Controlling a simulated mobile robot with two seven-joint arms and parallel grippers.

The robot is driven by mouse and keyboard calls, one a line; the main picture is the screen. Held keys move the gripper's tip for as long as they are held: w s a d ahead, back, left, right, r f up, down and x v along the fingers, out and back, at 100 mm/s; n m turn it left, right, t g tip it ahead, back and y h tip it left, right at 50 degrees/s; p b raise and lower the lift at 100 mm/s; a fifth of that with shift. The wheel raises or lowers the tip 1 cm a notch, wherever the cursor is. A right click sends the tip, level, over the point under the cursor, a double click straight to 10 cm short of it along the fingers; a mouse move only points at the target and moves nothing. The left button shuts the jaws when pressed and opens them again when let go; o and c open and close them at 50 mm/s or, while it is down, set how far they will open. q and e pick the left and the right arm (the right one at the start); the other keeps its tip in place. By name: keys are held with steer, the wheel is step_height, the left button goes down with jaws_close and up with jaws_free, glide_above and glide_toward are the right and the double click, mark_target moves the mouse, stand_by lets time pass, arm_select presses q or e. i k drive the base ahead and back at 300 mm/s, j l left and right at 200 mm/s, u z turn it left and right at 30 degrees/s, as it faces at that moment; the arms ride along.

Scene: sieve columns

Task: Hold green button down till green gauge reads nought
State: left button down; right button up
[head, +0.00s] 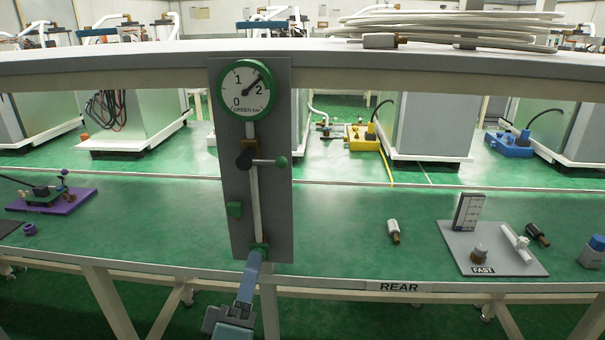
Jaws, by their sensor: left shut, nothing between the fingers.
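A grey upright panel (275,215) carries a round green-rimmed gauge (247,92) marked GREEN. Its needle points to the upper right, close to the 2. A green fitting (264,247), seemingly the green button, sits at the panel's foot. My left gripper (255,256) is shut and empty, its tips at this fitting and partly covering it. I cannot tell whether they touch or press it. My right gripper is not in view.
A white rail (400,80) crosses behind the panel top, with coiled hose (450,28) on it. On the green bench, a grey plate marked FAST (515,265) stands right and a purple plate (75,202) left. A loose fitting (393,232) lies between. Bench is clear beside the panel.

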mark_target(233, 209)
steer(key=k+l, duration=0.3)
steer(key=k, duration=0.15)
steer(key=k+l, duration=0.25)
steer(key=k, duration=0.2)
